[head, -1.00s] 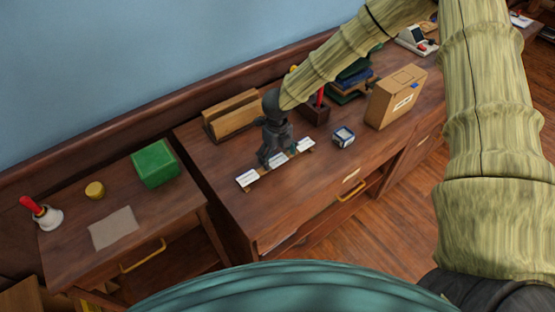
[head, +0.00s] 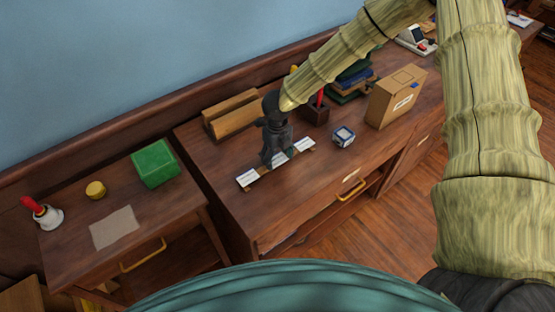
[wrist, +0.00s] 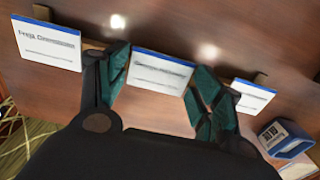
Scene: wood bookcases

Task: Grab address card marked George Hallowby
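Three small white cards stand in a row on the desk. In the wrist view, the left card (wrist: 47,43) begins with "Freja"; the rest is blurred. The middle card (wrist: 160,73) has a printed line too blurred to read. The right card (wrist: 254,97) is partly covered by a finger and unreadable. I cannot tell which is marked George Hallowby. My gripper (head: 277,159) is down at the middle card. In the wrist view its green-padded fingers (wrist: 161,80) are spread, one at each side edge of that card. Whether they touch it I cannot tell.
A blue-and-white block (head: 343,136) sits right of the cards. A wooden rack (head: 232,115) and a holder with red items (head: 316,113) stand behind. A cardboard box (head: 396,97) is farther right. The desk front is clear.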

